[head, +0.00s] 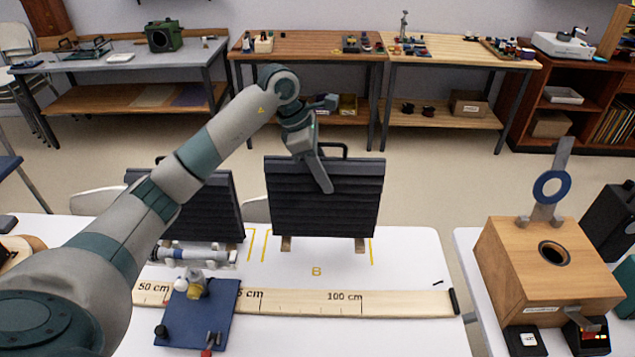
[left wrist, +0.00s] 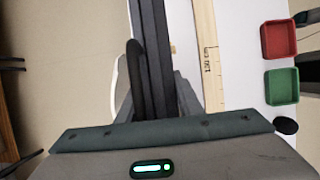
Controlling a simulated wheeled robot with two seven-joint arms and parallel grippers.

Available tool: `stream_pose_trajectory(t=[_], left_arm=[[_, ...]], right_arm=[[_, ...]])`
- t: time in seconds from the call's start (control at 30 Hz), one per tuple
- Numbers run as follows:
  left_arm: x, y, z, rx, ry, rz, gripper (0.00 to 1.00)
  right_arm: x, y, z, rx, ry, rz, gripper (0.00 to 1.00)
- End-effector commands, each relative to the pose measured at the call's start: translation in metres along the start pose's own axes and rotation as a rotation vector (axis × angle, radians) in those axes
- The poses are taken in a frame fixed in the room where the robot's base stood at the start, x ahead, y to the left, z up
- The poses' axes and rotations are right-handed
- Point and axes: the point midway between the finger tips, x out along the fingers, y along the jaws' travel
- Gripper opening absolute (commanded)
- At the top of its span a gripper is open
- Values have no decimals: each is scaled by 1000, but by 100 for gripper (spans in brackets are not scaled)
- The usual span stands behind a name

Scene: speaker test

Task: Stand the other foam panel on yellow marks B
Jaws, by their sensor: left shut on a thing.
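In the left wrist view the panel (left wrist: 150,45) runs as a dark edge between the fingers of the gripper (left wrist: 155,95). The second foam panel (head: 212,212) stands to the left, partly hidden by my arm. My right gripper is not in view.
A wooden ruler (head: 410,303) lies along the white table (head: 420,240) in front of the marks. A blue board (head: 222,315) with small parts lies across it. A wooden box (head: 545,270) stands on the right. Red (left wrist: 278,40) and green (left wrist: 281,86) trays show in the wrist view.

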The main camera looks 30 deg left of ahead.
Motion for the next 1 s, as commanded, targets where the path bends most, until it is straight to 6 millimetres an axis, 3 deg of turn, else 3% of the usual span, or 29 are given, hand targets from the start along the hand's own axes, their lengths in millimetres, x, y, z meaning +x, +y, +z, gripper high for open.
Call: stream_pose_trajectory(t=[0.2,0.63,1.0], left_arm=[[3,13,-19,-1,-2,1,0],[6,14,-21,0,-2,1,0],[38,13,-34,-1,-3,0,0]], right_arm=[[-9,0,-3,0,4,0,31],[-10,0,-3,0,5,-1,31],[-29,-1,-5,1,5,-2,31]])
